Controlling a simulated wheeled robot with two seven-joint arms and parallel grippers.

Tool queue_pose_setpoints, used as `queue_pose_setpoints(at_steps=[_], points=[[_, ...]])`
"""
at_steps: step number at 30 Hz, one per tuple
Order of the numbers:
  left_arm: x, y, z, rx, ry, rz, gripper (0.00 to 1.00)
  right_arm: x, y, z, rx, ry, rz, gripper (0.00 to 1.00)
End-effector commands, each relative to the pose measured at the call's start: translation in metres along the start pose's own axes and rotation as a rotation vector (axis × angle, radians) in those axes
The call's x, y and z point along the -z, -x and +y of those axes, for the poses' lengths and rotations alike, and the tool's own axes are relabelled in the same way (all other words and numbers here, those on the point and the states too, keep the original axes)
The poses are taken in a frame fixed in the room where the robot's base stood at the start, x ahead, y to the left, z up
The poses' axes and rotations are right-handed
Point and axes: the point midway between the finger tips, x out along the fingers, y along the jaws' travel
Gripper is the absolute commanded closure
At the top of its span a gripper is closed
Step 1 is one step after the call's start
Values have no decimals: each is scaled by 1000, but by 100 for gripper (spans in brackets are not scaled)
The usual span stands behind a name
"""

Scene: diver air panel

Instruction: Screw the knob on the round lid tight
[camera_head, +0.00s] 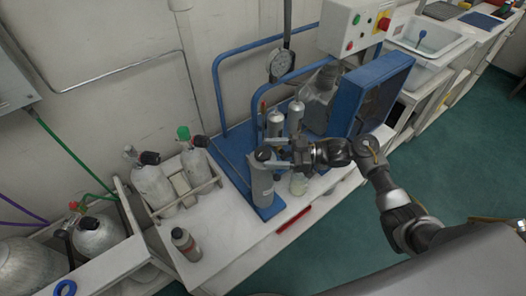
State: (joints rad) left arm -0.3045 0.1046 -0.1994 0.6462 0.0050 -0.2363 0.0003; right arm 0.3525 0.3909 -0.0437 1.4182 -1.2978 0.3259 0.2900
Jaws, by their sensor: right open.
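A grey upright cylinder (262,187) stands on the blue base of the panel on the white bench. Its round top carries a dark knob-like piece (263,154), small and partly covered by my gripper. My right gripper (274,160) comes in from the right at the height of this top, with its fingers open beside the dark piece. I cannot tell whether they touch it. My left gripper is not in view.
Two smaller silver cylinders (296,115) stand behind. A pale jar (299,184) is below my right gripper. Tanks in a rack (200,190) and a grey bottle (186,244) are to the left. A blue frame (378,85) and control box (352,28) rise behind.

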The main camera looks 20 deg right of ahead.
Motion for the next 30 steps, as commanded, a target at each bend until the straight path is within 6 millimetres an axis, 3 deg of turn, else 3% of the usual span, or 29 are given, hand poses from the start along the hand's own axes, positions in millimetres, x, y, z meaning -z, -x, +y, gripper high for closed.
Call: queue_pose_setpoints(at_steps=[7,18,28,30], points=[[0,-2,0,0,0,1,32,-1,-27,0,-1,-1,0,32],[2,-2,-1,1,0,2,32,0,-31,0,-2,-1,-1,33],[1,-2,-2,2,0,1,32,0,-31,0,-2,0,-1,76],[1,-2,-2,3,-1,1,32,0,-31,0,-3,-1,-1,76]])
